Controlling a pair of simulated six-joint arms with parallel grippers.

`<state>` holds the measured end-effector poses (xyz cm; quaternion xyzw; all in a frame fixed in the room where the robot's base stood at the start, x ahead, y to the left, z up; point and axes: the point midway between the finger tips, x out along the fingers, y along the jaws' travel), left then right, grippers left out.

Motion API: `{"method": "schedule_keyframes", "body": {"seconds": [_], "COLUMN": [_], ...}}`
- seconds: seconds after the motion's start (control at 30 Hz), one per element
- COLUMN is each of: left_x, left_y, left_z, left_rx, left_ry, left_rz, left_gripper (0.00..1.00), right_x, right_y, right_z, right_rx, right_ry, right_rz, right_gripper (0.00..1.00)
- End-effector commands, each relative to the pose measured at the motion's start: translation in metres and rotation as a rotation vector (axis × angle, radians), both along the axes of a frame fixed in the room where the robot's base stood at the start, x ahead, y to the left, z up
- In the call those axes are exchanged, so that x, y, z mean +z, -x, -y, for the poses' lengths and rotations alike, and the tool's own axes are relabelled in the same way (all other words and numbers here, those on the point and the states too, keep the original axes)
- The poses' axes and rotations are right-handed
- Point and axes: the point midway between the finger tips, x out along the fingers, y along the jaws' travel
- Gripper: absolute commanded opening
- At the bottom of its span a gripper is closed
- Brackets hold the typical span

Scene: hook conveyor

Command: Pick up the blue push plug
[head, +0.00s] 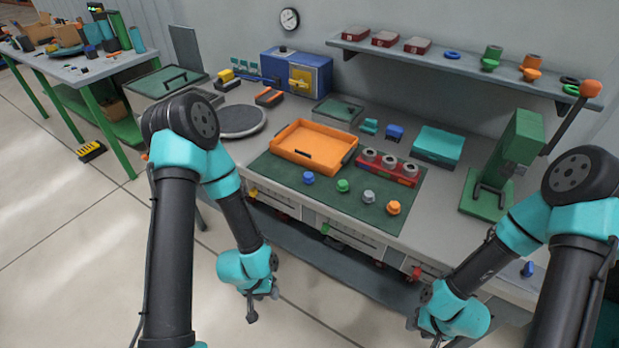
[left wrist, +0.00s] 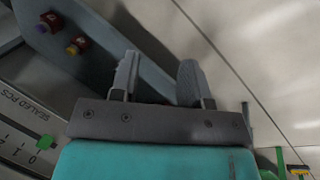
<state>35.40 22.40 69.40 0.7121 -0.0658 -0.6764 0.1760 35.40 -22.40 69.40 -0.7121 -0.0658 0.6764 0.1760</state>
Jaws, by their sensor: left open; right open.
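The blue push plug (head: 308,177) stands on the green mat (head: 290,172) near its front left edge, in front of the orange tray (head: 290,156). To its right stand a green plug (head: 343,185), a grey plug (head: 369,197) and an orange plug (head: 393,207). My left gripper (head: 252,313) hangs in front of the bench, below and left of the blue plug and well apart from it. In the left wrist view its two fingers (left wrist: 158,72) are apart with nothing between them. My right gripper (head: 424,328) is low in front of the bench at the right, open, its fingertips small.
A red block with grey cylinders (head: 403,178) is on the mat's right side. A green press (head: 505,165) stands at the bench's right. A grey turntable (head: 240,121) is at the left. The shelf (head: 455,66) runs behind. Open floor lies before the bench.

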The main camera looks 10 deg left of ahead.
Motion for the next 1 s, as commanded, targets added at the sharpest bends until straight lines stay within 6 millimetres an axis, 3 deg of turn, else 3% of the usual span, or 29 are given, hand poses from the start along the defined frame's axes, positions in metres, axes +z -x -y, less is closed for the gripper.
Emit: {"method": "schedule_keyframes", "body": {"seconds": [0.33,0.53,0.77,0.87,1.0], "left_x": [0.000,0.000,0.000,0.003,0.016], "left_y": [0.000,0.000,-0.001,-0.010,-0.045], "left_z": [0.000,0.000,-0.001,-0.006,-0.028], "left_rx": [0.000,0.000,0.000,0.001,-0.005], "left_ry": [0.000,0.000,0.000,-0.008,-0.038], "left_rz": [0.000,0.000,0.001,0.017,0.078], "left_gripper": [0.43,0.61,0.61,0.61,0.61], "right_x": [0.000,0.000,0.000,0.000,0.000], "right_y": [0.000,0.000,0.000,0.000,0.000], "right_z": [0.000,0.000,0.000,0.000,0.000], "right_rx": [0.000,0.000,0.000,0.000,0.000], "right_ry": [0.000,0.000,0.000,0.000,0.000], "right_rz": [0.000,0.000,0.000,0.000,0.000], "right_gripper": [0.43,0.43,0.43,0.43,0.43]}}
